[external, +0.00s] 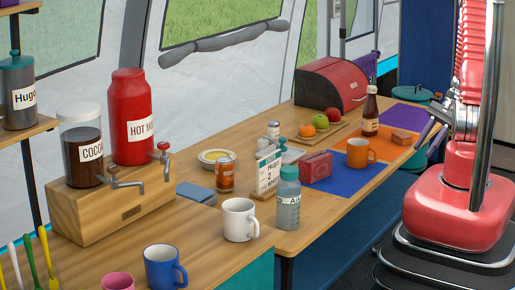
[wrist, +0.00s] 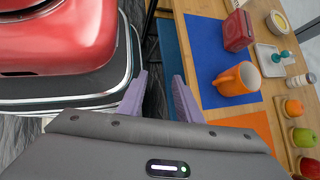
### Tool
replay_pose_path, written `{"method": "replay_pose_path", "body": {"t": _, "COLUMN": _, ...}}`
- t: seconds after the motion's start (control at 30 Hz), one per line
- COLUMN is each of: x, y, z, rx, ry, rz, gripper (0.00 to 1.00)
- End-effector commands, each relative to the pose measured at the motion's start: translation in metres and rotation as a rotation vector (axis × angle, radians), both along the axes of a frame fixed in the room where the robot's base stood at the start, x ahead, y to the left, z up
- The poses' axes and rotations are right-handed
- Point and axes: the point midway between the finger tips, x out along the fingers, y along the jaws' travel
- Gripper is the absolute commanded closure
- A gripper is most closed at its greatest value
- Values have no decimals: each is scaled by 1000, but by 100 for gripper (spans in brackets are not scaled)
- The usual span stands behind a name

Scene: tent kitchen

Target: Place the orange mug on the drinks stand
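The orange mug (external: 357,153) stands upright on the table near the far end of the blue mat (external: 345,183), close to the orange mat. In the wrist view the orange mug (wrist: 236,80) is right of my fingers, on the blue mat (wrist: 203,45). The drinks stand (external: 112,208) is a wooden block at the left in the external view, bearing a cocoa jar (external: 82,147) and a red hot milk container (external: 132,115), with two taps. My gripper (wrist: 160,90) is open and empty, beside the table edge and apart from the mug.
A white mug (external: 240,219), a blue mug (external: 164,268) and a pink mug (external: 117,281) stand near the stand. A water bottle (external: 288,198), red box (external: 316,168) and sauce bottle (external: 370,112) are around the orange mug. A fruit board (external: 300,133) lies behind it.

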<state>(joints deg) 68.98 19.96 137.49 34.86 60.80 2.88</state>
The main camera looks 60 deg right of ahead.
Motion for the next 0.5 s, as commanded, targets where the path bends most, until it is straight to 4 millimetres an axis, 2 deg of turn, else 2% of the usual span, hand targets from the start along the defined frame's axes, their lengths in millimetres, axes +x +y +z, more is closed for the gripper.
{"method": "replay_pose_path", "body": {"t": 0.2, "x": 3, "y": -11, "z": -19, "rx": 177, "ry": -10, "rz": -251, "gripper": 68}}
{"method": "replay_pose_path", "body": {"t": 0.5, "x": 21, "y": -31, "z": -30, "rx": 356, "ry": -50, "rz": -513, "gripper": 68}}
